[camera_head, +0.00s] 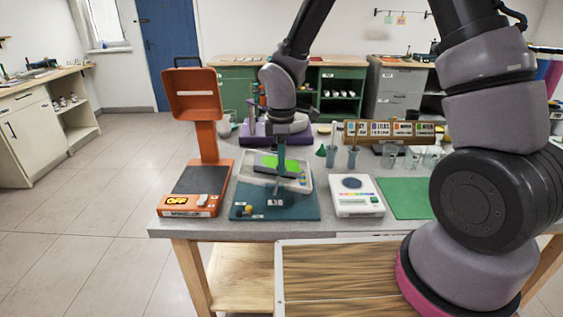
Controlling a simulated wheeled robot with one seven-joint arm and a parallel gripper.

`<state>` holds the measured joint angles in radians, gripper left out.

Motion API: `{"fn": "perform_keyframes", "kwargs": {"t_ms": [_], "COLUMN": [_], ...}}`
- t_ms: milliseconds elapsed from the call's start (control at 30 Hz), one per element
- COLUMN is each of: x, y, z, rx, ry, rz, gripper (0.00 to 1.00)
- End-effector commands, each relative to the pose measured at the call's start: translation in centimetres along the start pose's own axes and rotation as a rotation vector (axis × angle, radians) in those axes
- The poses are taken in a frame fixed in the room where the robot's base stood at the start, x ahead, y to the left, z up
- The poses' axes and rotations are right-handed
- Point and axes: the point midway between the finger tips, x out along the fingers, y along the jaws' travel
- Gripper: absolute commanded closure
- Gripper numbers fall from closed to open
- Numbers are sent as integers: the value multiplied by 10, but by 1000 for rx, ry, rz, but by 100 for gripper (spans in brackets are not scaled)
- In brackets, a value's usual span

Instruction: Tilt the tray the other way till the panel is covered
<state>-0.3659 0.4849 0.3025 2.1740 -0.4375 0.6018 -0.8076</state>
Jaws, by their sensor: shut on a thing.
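A pale, see-through tray (246,170) stands at the middle of the bench, over the back of a dark teal mat (265,208). A bright green panel (266,161) lies inside it, with a darker grey part along its near side. My gripper (282,176) points down at the tray and is shut on it; its fingers stand in front of part of the panel. The exact contact is too small to see. I cannot clearly tell the tray's tilt or how far any liquid covers the panel.
A white device with a round plate (356,199) is close right, then a green mat (404,198). Several beakers (390,156) stand behind. A purple block (257,137) is behind the tray.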

Motion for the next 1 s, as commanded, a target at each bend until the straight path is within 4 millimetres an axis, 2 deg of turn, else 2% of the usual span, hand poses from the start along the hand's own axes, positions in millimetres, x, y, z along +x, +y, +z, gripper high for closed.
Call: {"fn": "perform_keyframes", "kwargs": {"t_ms": [1000], "x": [-1], "y": [0], "z": [-4], "rx": [-2], "ry": [-26], "rz": [2], "gripper": [100]}}
